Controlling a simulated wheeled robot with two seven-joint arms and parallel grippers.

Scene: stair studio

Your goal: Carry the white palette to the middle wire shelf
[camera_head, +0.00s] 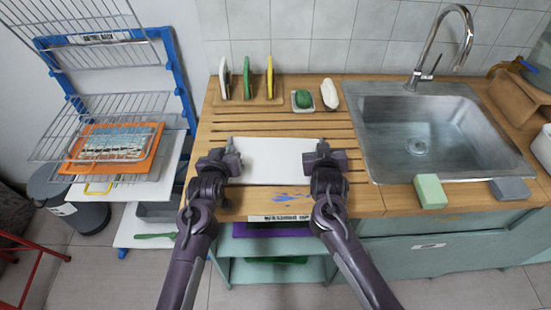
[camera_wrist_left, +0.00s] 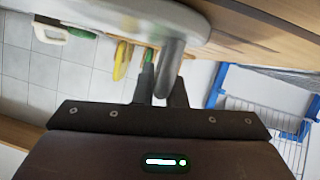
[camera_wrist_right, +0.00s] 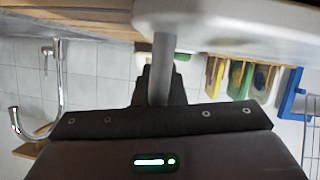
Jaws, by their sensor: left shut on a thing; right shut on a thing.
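The white palette (camera_head: 274,160) lies flat over the slatted part of the wooden counter, held between my two grippers. My left gripper (camera_head: 229,158) is shut on its left end, and my right gripper (camera_head: 322,158) is shut on its right end. The palette's edge also shows in the left wrist view (camera_wrist_left: 130,18) and in the right wrist view (camera_wrist_right: 235,22). I cannot tell whether it touches the slats. The wire rack stands at the left on a blue frame; its middle wire shelf (camera_head: 105,112) is above an orange tray (camera_head: 112,148).
A green soap (camera_head: 303,99) sits on a dish. The steel sink (camera_head: 425,130) is at the right, with a green block (camera_head: 430,191) before it. A grey bin (camera_head: 70,200) stands below the rack.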

